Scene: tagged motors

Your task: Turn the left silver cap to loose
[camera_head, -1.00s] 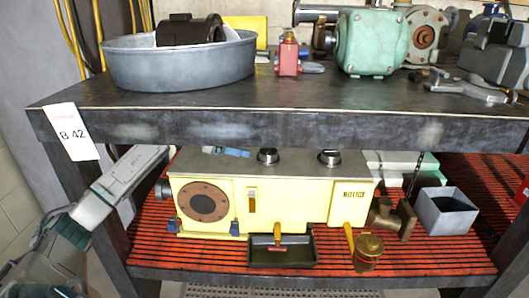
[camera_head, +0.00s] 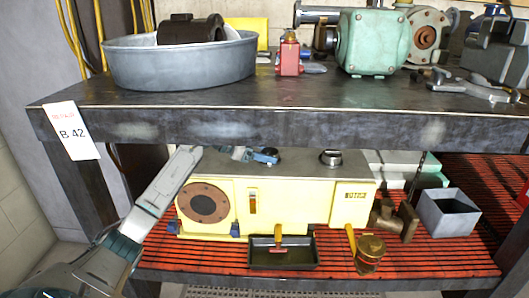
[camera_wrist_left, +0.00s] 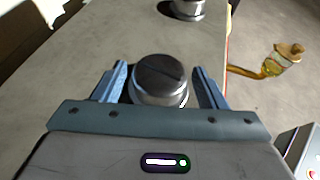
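The left silver cap (camera_wrist_left: 160,80) is a round, dark-topped metal knob with a line across its top, on the flat grey top of the yellow machine (camera_head: 285,205). My left gripper (camera_head: 264,156) reaches over that top from the left. In the left wrist view its blue fingers (camera_wrist_left: 160,83) stand open on either side of the cap, with narrow gaps showing. In the head view the gripper partly hides the cap (camera_head: 270,150). The other silver cap (camera_head: 331,157) stands free to the right; it also shows in the left wrist view (camera_wrist_left: 187,8). My right gripper is not in view.
The bench top (camera_head: 300,95) overhangs the machine closely from above. A black tray (camera_head: 283,255) and a brass cup (camera_head: 369,251) are in front on the red slatted shelf (camera_head: 420,265). A grey open box (camera_head: 447,212) stands at right.

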